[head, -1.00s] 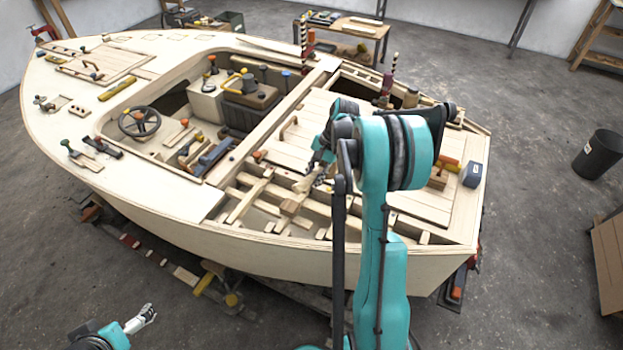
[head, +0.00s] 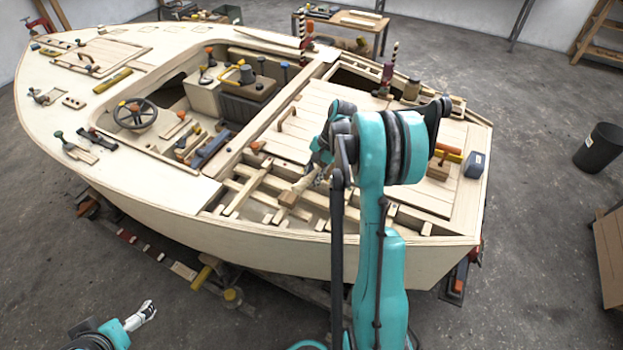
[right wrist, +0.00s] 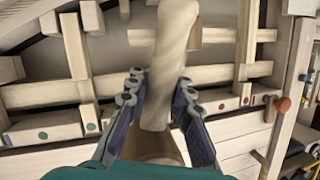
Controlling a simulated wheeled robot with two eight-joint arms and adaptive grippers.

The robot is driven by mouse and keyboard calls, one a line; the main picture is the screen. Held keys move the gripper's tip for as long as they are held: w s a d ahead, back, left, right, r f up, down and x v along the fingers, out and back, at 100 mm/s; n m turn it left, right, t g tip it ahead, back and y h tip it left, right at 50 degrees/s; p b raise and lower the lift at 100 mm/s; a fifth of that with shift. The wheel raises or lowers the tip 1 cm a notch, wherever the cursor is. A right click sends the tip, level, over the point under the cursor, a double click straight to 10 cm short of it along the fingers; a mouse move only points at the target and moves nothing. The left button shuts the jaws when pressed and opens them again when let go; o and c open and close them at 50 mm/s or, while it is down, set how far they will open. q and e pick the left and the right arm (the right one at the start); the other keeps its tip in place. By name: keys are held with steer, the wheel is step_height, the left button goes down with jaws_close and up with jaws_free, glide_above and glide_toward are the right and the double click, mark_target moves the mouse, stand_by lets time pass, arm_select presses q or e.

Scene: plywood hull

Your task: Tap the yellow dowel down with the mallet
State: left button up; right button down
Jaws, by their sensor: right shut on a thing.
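My right gripper (right wrist: 158,110) is shut on the pale wooden handle of the mallet (right wrist: 172,50). In the head view the mallet (head: 289,197) shows its block-like head to the lower left of the gripper, over the open slatted part of the boat. Its head is not clear in the right wrist view. I cannot make out the yellow dowel for sure; my arm and the mallet hide part of that area. My left gripper (head: 141,316) is low at the left, beside the hull and away from the mallet; its fingers are too small to judge.
The plywood boat (head: 150,190) fills the middle. Wooden beams (right wrist: 60,95) with coloured dots lie below the right gripper. An orange-brown knob (right wrist: 282,103) stands at the right. Loose tools and a steering wheel (head: 135,114) lie farther left.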

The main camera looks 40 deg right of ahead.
step_height(320, 180, down, 4)
steer(key=b, duration=0.3)
steer(key=shift+f, duration=0.25)
step_height(320, 180, up, 5)
steer(key=p, duration=0.2)
steer(key=shift+f+p, duration=0.15)
steer(key=shift+p, duration=0.25)
steer(key=shift+f, duration=0.1)
